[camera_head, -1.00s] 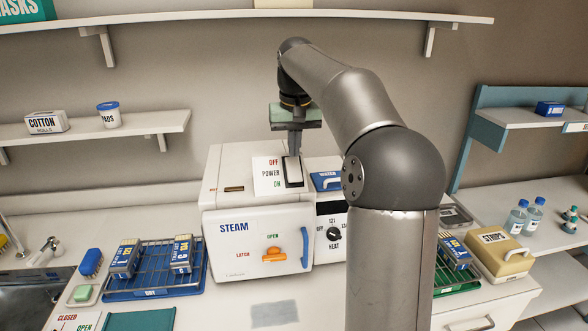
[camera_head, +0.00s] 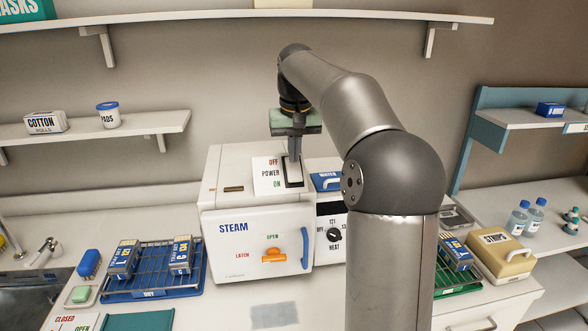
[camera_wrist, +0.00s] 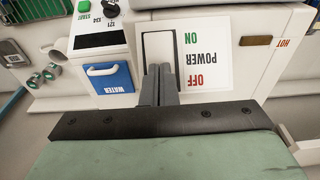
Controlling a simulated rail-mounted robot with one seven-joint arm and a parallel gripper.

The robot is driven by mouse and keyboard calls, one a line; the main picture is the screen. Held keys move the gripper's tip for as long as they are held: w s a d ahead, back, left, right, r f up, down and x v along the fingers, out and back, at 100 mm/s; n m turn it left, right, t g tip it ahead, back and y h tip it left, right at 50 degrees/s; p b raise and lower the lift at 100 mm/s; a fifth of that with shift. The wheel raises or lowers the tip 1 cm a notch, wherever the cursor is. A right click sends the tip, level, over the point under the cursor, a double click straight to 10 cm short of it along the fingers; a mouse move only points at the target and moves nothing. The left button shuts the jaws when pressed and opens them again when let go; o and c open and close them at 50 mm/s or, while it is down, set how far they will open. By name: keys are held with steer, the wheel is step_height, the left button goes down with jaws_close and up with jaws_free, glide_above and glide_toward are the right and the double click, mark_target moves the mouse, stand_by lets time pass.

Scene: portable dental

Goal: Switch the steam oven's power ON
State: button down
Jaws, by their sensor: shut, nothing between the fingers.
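The steam oven (camera_head: 222,190) is a white box on the counter with "STEAM" on its front. On its top a label (camera_head: 266,174) reads OFF, POWER, ON, with OFF at the far end and ON at the near end. Beside it is the white power rocker switch (camera_head: 295,173) in a dark frame, also in the wrist view (camera_wrist: 158,46). My gripper (camera_head: 294,160) is shut and empty, pointing down at the rocker's OFF end. In the wrist view its fingertips (camera_wrist: 158,72) cover that end; contact and the rocker's tilt are unclear.
An orange latch handle (camera_head: 273,255) and blue door handle (camera_head: 305,247) are on the oven's front. A blue water lid (camera_head: 327,181) and a black heat dial (camera_head: 334,234) are at its right. A blue rack (camera_head: 150,293) with packs stands left. A shelf (camera_head: 250,15) runs above.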

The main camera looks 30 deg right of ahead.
mark_target(294, 171)
steer(key=shift+f+b, duration=0.7)
steer(key=shift+f, duration=0.4)
stand_by(0.4)
step_height(294, 171, up, 7)
steer(key=p, duration=0.7)
stand_by(0.5)
steer(key=s+a+f+n+b, duration=0.1)
steer(key=s+a+f, duration=0.2)
steer(key=s+a, duration=0.2)
steer(key=s+a+f+n, duration=0.1)
steer(key=s+a+f, duration=0.3)
steer(key=s+a, duration=0.15)
steer(key=s+a+f, duration=0.3)
steer(key=s+f, duration=0.4)
steer(key=s, duration=0.3)
steer(key=s+a+f+n+b, duration=0.1)
steer(key=s+a+f, duration=0.1)
steer(key=s+f, duration=0.5)
steer(key=s, duration=0.3)
steer(key=shift+s+a+g+y, duration=0.2)
steer(key=shift+a+g+y, duration=0.1)
steer(key=shift+a+g, duration=0.1)
